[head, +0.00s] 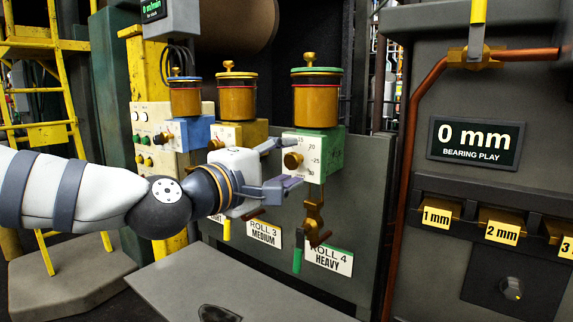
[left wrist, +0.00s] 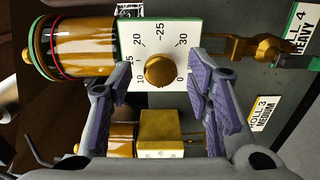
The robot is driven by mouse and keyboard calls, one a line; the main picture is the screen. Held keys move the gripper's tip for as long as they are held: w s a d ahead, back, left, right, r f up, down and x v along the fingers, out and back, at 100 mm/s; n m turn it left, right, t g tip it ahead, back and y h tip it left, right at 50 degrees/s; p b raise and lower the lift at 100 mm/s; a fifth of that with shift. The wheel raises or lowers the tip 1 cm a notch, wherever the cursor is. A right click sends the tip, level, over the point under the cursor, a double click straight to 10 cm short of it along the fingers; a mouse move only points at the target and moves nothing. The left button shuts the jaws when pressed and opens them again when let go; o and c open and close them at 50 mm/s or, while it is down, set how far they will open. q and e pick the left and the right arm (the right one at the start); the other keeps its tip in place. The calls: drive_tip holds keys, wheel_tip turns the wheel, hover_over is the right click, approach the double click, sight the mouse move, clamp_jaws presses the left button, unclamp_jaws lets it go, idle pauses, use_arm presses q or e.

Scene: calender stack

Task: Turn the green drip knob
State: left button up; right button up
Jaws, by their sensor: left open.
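The green drip unit is a green block (head: 328,148) with a white scale plate and a brass knob (head: 292,160), under an amber oil cup with a green lid (head: 316,98). My left gripper (head: 285,164) is open in front of the plate, its fingers above and below the knob in the head view. In the left wrist view the knob (left wrist: 159,71) shows between the two purple-padded fingers (left wrist: 160,84), with visible gaps on both sides. The scale plate (left wrist: 165,38) reads 20, 25, 30 around it. I cannot tell how far the fingertips reach along the knob.
To the left stand a yellow drip unit (head: 237,98) and a blue one (head: 186,97). A green-handled lever (head: 299,250) hangs below the green unit near the ROLL 4 HEAVY label (head: 330,258). A grey panel with a 0 mm display (head: 475,142) stands right.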

use_arm(q)
drive_tip(key=shift+w+d, duration=0.25)
drive_tip(key=shift+w, duration=0.1)
clamp_jaws()
drive_tip(key=shift+m, duration=0.3)
